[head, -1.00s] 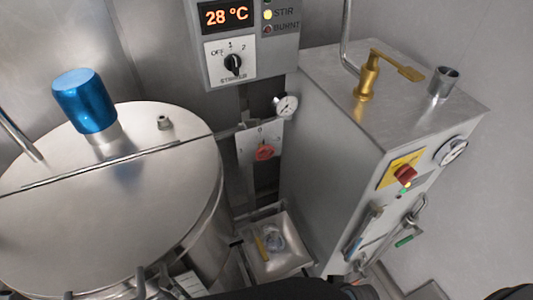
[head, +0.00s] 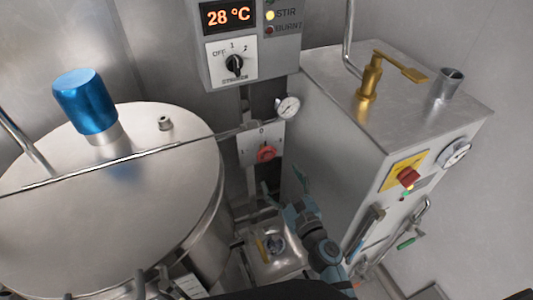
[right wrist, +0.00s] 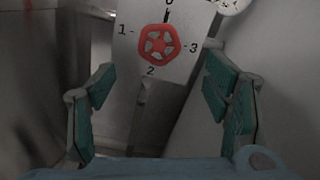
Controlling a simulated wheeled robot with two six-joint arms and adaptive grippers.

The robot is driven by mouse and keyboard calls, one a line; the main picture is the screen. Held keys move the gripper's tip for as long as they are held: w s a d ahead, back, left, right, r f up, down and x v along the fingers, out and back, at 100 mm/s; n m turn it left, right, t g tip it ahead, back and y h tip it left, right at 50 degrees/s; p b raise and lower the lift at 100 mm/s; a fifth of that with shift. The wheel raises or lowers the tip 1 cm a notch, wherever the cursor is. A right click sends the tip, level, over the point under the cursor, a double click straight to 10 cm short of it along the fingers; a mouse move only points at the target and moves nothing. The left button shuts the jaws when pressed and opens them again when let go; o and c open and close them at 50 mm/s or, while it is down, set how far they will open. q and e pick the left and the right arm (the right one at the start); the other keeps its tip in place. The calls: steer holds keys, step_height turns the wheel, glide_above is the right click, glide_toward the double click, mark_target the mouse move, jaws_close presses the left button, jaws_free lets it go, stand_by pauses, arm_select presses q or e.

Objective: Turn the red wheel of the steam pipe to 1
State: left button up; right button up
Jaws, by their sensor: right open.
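The red wheel (head: 266,153) sits on a pale plate (head: 246,146) on the steam pipe, between the kettle and the grey cabinet. In the right wrist view the red wheel (right wrist: 159,44) is upper centre, with 0 above it, 1 at left, 2 below and 3 at right. My right gripper (head: 285,190) is below and in front of the wheel, open and empty. In the right wrist view its fingers stand wide apart on either side of the wheel, not touching it. My left gripper is not in view.
A round pressure gauge (head: 288,107) is just above right of the wheel. The steel kettle (head: 110,215) stands close on the left and the grey cabinet (head: 335,140) close on the right, leaving a narrow gap. A control box (head: 255,75) hangs above.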

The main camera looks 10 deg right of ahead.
mark_target(267, 156)
steer(key=w, duration=0.3)
steer(key=w+a+b, duration=0.1)
steer(key=w, duration=0.3)
steer(key=w+a, duration=0.1)
steer(key=w, duration=0.2)
steer(key=shift+w+b, duration=0.2)
steer(key=shift+b, duration=0.15)
steer(key=c, duration=1.2)
